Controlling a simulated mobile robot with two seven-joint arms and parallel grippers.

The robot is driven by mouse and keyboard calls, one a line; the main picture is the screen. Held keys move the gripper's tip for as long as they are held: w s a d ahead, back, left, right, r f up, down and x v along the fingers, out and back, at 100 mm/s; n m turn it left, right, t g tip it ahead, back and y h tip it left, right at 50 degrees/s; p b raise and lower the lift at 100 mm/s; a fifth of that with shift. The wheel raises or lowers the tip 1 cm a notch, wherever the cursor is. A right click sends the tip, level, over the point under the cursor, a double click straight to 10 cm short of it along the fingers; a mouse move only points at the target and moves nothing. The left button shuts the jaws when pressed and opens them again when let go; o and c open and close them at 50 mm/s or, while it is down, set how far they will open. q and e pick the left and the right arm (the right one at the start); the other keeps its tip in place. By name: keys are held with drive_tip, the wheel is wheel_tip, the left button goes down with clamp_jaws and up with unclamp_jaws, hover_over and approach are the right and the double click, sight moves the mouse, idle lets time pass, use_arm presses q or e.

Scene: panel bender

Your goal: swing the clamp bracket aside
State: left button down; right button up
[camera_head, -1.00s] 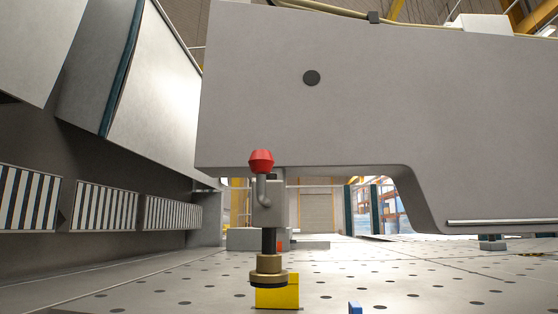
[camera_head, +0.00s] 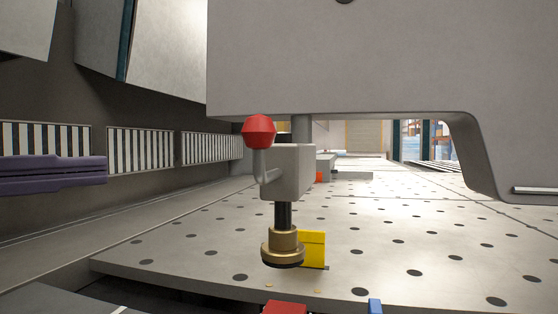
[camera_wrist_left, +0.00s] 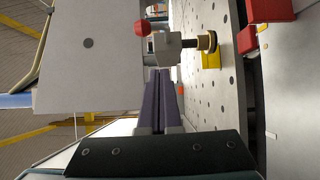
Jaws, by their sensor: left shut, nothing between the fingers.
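The clamp bracket (camera_head: 288,172) is a grey block with a red knob (camera_head: 259,131) on a bent lever at its left. A dark spindle under it ends in a brass foot (camera_head: 283,246) low over the perforated table, in front of a yellow block (camera_head: 313,248). My left gripper (camera_head: 104,170) comes in from the left edge, its purple fingers shut and empty, apart from the bracket. In the left wrist view, turned sideways, the shut purple fingers (camera_wrist_left: 160,74) point toward the bracket (camera_wrist_left: 166,47) and red knob (camera_wrist_left: 142,28). My right gripper is not in view.
The large grey machine arm (camera_head: 350,65) hangs above and behind the bracket. The perforated table (camera_head: 400,245) is mostly clear around it. A red block (camera_head: 285,308) and a small blue piece (camera_head: 375,306) sit at the near edge. Striped panels (camera_head: 140,150) line the left.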

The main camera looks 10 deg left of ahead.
use_arm(q)
drive_tip(key=s+d+p+x, duration=0.1)
drive_tip(key=d+p+x, duration=0.1)
drive_tip(key=x, duration=1)
drive_tip(key=shift+d+p, duration=0.35)
drive_tip(key=shift+p, duration=0.05)
